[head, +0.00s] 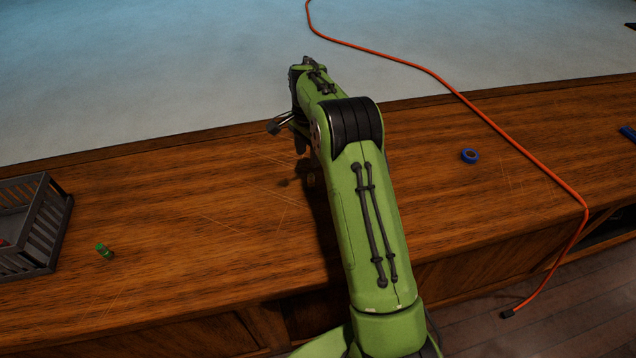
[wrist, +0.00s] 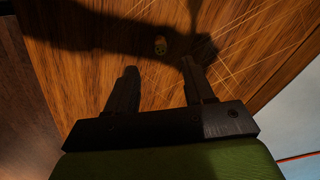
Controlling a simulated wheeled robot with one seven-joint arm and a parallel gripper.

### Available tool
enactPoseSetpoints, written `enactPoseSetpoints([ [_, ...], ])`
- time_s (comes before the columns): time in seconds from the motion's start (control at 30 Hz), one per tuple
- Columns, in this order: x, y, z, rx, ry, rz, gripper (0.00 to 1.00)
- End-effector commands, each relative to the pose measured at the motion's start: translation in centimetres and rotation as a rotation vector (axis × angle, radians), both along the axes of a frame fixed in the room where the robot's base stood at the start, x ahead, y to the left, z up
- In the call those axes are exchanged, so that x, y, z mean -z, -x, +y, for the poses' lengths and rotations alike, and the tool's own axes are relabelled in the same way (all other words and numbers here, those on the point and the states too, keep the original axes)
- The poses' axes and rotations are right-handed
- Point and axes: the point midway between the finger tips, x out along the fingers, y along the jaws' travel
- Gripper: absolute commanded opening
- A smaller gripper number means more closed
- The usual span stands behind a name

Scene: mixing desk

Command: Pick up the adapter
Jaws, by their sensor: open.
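A small brass-yellow piece, which looks like the adapter (wrist: 160,45), lies on the wooden desk in the wrist view. It is just beyond the fingertips and between their lines, apart from both, partly in shadow. A tiny pale thing on the desk beside my arm in the head view (head: 311,178) seems to be the same piece. My gripper (wrist: 158,67) is open and empty, with its two dark fingers spread above the desk. In the head view my green arm hides most of the gripper.
A grey slatted crate (head: 47,225) stands at the desk's left, with a small green item (head: 104,251) beside it. A blue ring, perhaps tape (head: 470,156), lies right of my arm. An orange cable (head: 500,131) crosses the desk and hangs over its front edge. Bare wood surrounds the adapter.

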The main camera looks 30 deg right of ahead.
Motion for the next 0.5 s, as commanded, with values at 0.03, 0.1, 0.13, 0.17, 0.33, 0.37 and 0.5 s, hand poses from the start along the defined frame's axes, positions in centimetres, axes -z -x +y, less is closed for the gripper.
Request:
enactPoseSetpoints([
  [0.03,1.8,0.1,-0.1,0.001,-0.002,0.005,0.53],
  [0.1,3.5,0.1,-0.1,0.001,0.0,0.003,0.53],
  [0.13,4.2,0.1,-0.1,0.001,0.0,0.003,0.53],
  [0.17,4.8,0.1,-0.1,0.001,0.0,0.003,0.53],
  [0.33,6.5,0.0,-0.1,0.001,0.001,0.0,0.53],
  [0.37,6.8,0.0,-0.1,0.001,0.0,0.0,0.53],
  [0.5,9.0,0.0,-0.2,0.0,0.001,0.002,0.53],
])
